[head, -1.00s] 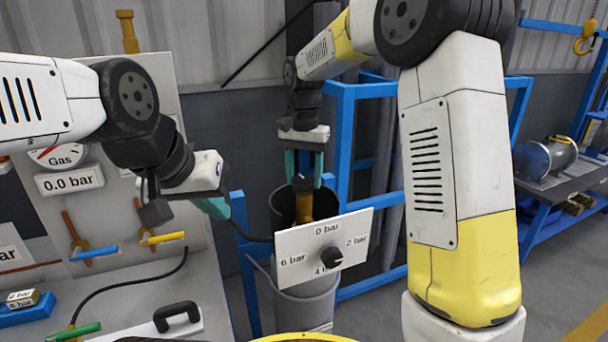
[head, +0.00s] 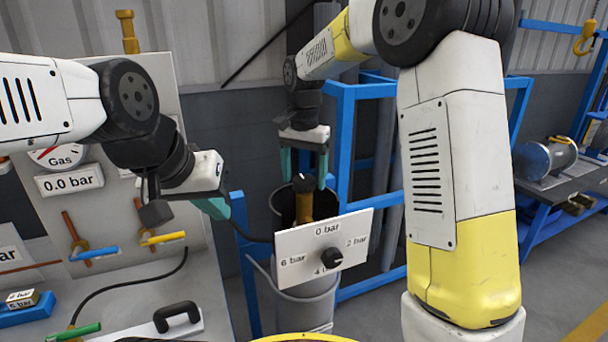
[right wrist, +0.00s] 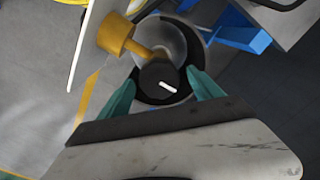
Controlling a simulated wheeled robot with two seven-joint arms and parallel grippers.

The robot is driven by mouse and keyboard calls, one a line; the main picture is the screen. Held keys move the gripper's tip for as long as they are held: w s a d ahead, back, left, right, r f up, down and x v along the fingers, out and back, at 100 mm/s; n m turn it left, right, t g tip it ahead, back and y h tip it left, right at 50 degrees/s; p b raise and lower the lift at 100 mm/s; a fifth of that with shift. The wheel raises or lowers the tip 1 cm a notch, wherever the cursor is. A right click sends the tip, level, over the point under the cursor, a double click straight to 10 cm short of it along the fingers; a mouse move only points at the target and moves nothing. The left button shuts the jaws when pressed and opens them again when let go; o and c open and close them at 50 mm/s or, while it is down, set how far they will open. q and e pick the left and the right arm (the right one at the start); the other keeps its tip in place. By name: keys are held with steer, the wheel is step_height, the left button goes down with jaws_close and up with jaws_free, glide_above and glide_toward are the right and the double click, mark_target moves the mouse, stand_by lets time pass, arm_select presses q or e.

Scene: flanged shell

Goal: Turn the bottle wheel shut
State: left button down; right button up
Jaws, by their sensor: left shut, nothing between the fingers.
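The bottle wheel (right wrist: 158,78) is a small round black knob with a white mark, on top of a brass valve. In the head view it (head: 303,184) shows above the brass valve (head: 304,208), at the mouth of a dark cylinder (head: 281,205). My right gripper (head: 303,180) points straight down over it. In the right wrist view its teal fingertips (right wrist: 164,84) stand on either side of the wheel with gaps, so it is open around it. My left gripper (head: 222,213) is shut and empty, near the left edge of the dial plate.
A white dial plate (head: 300,262) marked in bar, with a black knob (head: 331,257), stands in front of the bottle. A blue frame (head: 346,150) is behind. At left are a gauge panel (head: 110,200) and a bench with a black hose (head: 128,279).

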mark_target(304, 179)
step_height(304, 179, up, 8)
steer(key=shift+f, duration=0.2)
steer(key=shift+r, duration=0.1)
stand_by(0.3)
steer(key=shift+s+d+r, duration=0.2)
steer(key=shift+s+d, duration=0.05)
steer(key=shift+d, duration=0.05)
steer(key=s+d+r+n+t+y, duration=0.2)
steer(key=s+d+r, duration=0.1)
steer(key=s+d, duration=0.6)
steer(key=s+d+f+n+t, duration=0.1)
steer(key=s+d+f+t, duration=0.1)
steer(key=s, duration=0.5)
steer(key=s+d+f+n+t, duration=0.2)
steer(key=s+f, duration=0.1)
steer(key=s, duration=0.4)
steer(key=shift+d, duration=0.2)
